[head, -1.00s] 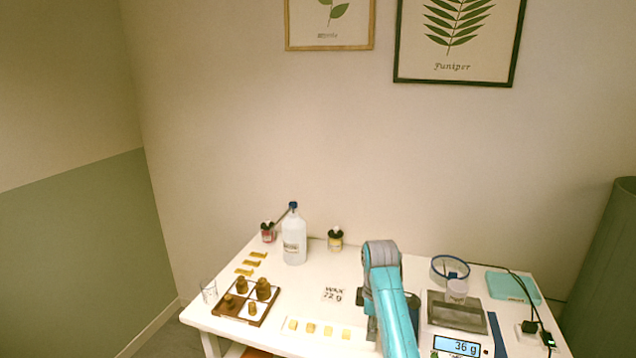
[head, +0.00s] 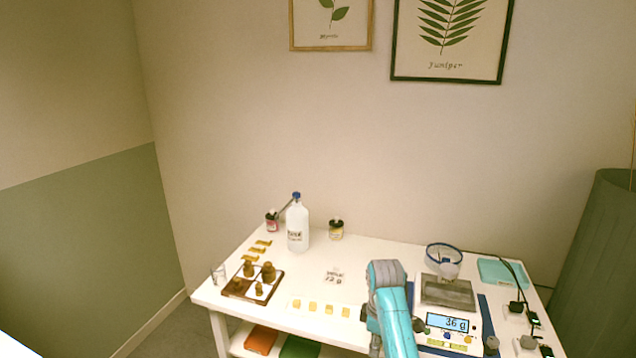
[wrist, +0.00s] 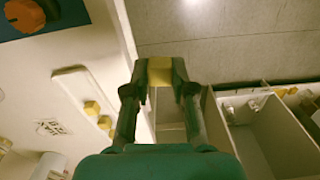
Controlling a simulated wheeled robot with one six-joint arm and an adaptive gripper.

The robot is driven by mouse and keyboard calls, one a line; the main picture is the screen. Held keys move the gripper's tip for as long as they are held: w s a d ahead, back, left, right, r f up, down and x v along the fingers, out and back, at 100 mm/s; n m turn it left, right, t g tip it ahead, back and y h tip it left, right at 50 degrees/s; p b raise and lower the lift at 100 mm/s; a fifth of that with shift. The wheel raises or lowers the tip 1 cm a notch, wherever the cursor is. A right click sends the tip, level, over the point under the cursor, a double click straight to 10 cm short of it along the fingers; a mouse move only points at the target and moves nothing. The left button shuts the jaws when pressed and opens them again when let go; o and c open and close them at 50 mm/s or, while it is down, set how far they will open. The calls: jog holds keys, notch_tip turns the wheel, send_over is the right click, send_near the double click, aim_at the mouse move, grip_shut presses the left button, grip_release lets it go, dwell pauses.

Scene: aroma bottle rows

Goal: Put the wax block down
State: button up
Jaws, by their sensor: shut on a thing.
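My gripper (wrist: 160,85) is shut on a yellow wax block (wrist: 160,70) in the wrist view, held between the two fingertips. The block appears beyond the table's edge, with floor and white compartments behind it. My arm hides the gripper in the head view. Several more wax blocks (head: 312,306) stand in a row on a pale strip (head: 289,302) near the table's front edge; some show in the wrist view (wrist: 92,107). The scale (head: 447,322) reads 36 g.
A large bottle (head: 298,228) and two small jars are at the back. A round dish (head: 443,248) stands behind the scale. White open compartments (wrist: 237,108) lie below the table edge.

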jog(key=s+d+f+m, duration=0.1)
jog(key=s+f+m, duration=0.5)
jog(key=s+f, duration=0.4)
jog(key=s+d+f+m, duration=0.2)
jog(key=s+f+m, duration=0.5)
jog(key=s+f, duration=0.3)
jog(key=shift+d, duration=0.3)
jog(key=shift+a, duration=0.1)
